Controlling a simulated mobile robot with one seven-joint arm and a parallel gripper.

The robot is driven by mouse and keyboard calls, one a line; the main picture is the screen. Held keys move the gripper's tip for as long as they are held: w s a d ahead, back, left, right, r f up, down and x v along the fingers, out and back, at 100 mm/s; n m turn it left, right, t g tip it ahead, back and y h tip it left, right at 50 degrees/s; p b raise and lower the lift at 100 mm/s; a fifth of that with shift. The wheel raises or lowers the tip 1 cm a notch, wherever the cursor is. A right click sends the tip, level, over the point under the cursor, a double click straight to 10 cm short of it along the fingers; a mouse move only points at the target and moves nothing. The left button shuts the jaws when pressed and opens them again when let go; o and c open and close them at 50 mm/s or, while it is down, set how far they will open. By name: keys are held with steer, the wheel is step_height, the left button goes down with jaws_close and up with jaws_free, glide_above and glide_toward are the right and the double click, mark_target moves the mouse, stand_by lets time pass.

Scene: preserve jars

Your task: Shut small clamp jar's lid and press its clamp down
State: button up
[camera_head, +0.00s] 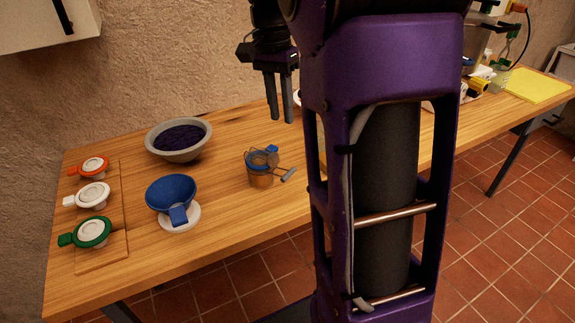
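The small clamp jar (261,178) stands on the wooden table, left of my purple column. It looks brownish and glassy. Its lid (265,158) is at the top with a blue part beside it; I cannot tell how far open it is. A grey clamp lever (288,175) sticks out to the right of the jar. My gripper (280,121) hangs above and behind the jar, pointing down. Its two dark fingers are apart with nothing between them, clear of the jar.
A grey bowl (205,148) with dark contents stands at the back left. A blue funnel (171,192) on a white base stands left of the jar. Orange (94,165), white (95,194) and green (92,232) lids lie on a board (118,250). Bare table lies before the jar.

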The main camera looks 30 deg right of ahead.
mark_target(288, 173)
steer(key=f, duration=0.4)
steer(key=s+f+b, duration=0.1)
steer(key=f, duration=0.4)
steer(key=f+b, duration=0.1)
steer(key=f, duration=0.4)
steer(key=shift+s+d+f, duration=0.15)
steer(key=shift+s+d, duration=0.05)
steer(key=shift+d, duration=0.2)
jaws_close()
